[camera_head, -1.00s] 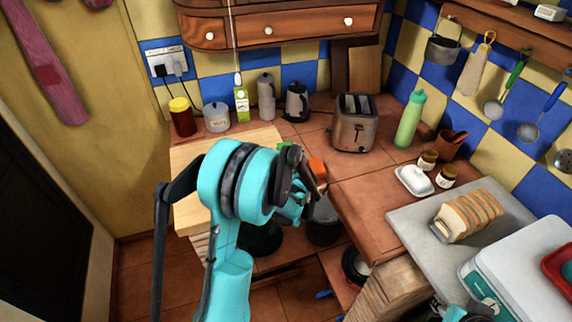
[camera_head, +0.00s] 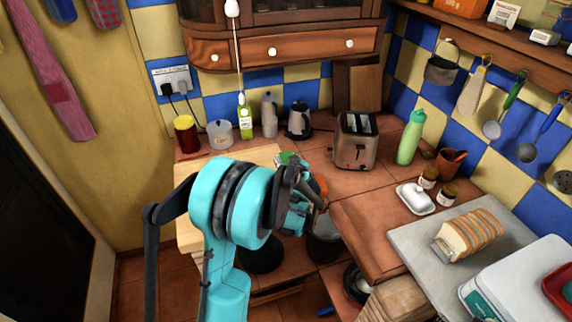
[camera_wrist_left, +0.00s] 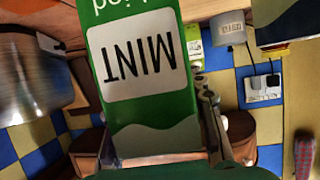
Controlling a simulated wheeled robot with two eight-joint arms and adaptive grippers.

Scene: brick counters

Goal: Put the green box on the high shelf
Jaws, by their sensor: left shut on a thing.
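The green box (camera_wrist_left: 150,75), with a white label reading MINT upside down, fills the middle of the left wrist view. My left gripper (camera_head: 308,193) is shut on it. In the head view only a small green part of the box (camera_head: 287,158) shows beyond my left wrist; the rest is hidden. The gripper is over the front edge of the counter, far below and left of the high wooden shelf (camera_head: 472,42). That shelf runs along the right wall, with utensils hanging under it. My right gripper is not in view.
The toaster (camera_head: 355,142) and kettle (camera_head: 298,120) stand on the counter behind and right of my left gripper. A green bottle (camera_head: 410,138) stands below the hanging utensils. An orange box (camera_head: 462,8) and several small things occupy the shelf.

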